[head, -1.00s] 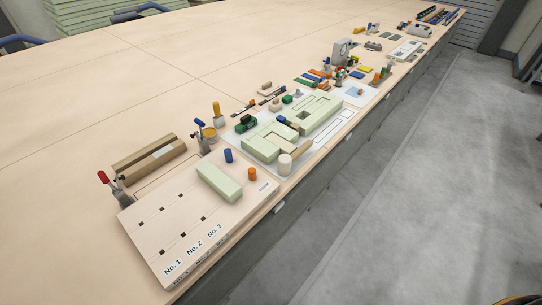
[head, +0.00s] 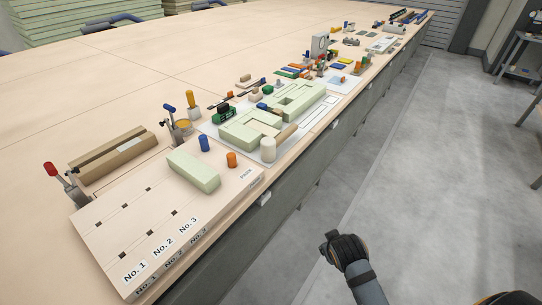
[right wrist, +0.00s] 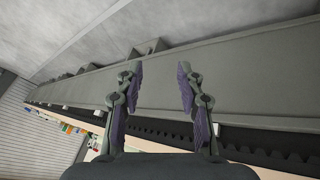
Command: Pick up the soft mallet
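The soft mallet has a white cylindrical head (head: 268,149) and a wooden handle (head: 286,133). In the head view it lies on the white sheet near the table's right edge, beside the pale green blocks. My right gripper (head: 329,245) is over the grey floor, clear of the table, below and right of the mallet. In the right wrist view its two fingers (right wrist: 160,82) are apart with nothing between them. The mallet cannot be made out in the right wrist view. My left gripper is not in view.
A wooden board marked No. 1 to No. 3 (head: 112,236) holds a pale green block (head: 194,170), a blue cylinder (head: 204,143) and an orange cylinder (head: 231,159). Pale green shaped blocks (head: 245,130) lie left of the mallet. The table's side edge (head: 300,152) separates gripper and mallet.

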